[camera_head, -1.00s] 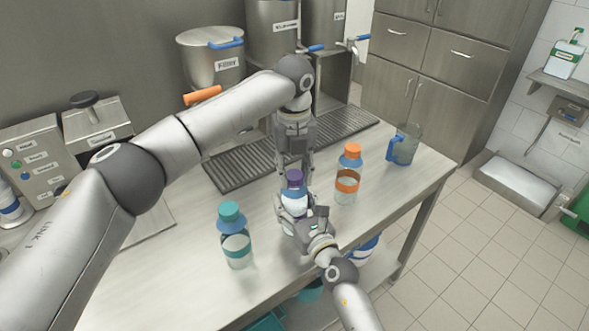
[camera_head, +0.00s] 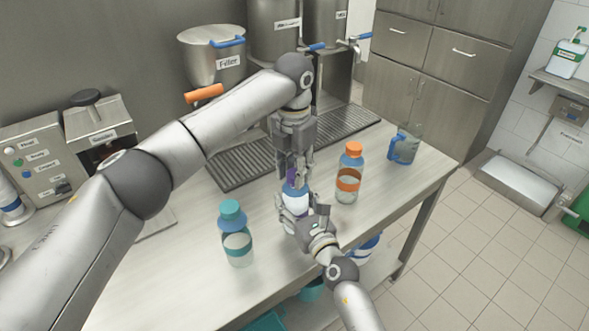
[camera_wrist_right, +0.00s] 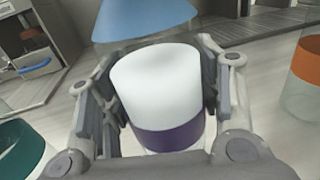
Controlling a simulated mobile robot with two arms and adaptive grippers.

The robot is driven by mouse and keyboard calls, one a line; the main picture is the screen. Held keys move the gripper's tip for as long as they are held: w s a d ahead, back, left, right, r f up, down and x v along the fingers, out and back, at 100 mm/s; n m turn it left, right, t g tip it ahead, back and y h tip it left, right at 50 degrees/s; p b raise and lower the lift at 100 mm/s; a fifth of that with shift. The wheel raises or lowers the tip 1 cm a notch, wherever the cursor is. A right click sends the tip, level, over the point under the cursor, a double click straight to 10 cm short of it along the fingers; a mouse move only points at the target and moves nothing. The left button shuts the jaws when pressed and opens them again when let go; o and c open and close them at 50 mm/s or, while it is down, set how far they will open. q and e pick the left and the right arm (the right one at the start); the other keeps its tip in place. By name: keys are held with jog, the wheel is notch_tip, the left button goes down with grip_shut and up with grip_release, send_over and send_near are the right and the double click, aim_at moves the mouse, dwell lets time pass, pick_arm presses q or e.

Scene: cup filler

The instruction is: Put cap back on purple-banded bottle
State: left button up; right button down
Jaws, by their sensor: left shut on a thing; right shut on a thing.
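The purple-banded bottle (camera_head: 295,200) stands upright near the counter's front edge. My right gripper (camera_head: 294,212) is shut around its body. In the right wrist view the bottle (camera_wrist_right: 157,85) is held between the two fingers, with white contents, a purple band low down and a blue shoulder above. The purple cap (camera_head: 291,180) is at the top of the bottle. My left gripper (camera_head: 293,172) points down from above and is shut on the cap, its fingers partly hiding it. I cannot tell whether the cap is fully seated. The cap is out of the right wrist view.
An orange-capped bottle (camera_head: 348,174) stands close on the right, and a teal-capped bottle (camera_head: 235,235) on the left. A drain grate (camera_head: 240,170) and the filler pot (camera_head: 212,60) are behind.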

pick_arm(q)
jog(key=o, duration=0.7)
jog(key=shift+r, duration=2.25)
jog(key=shift+n, duration=0.3)
jog(key=shift+c, duration=0.2)
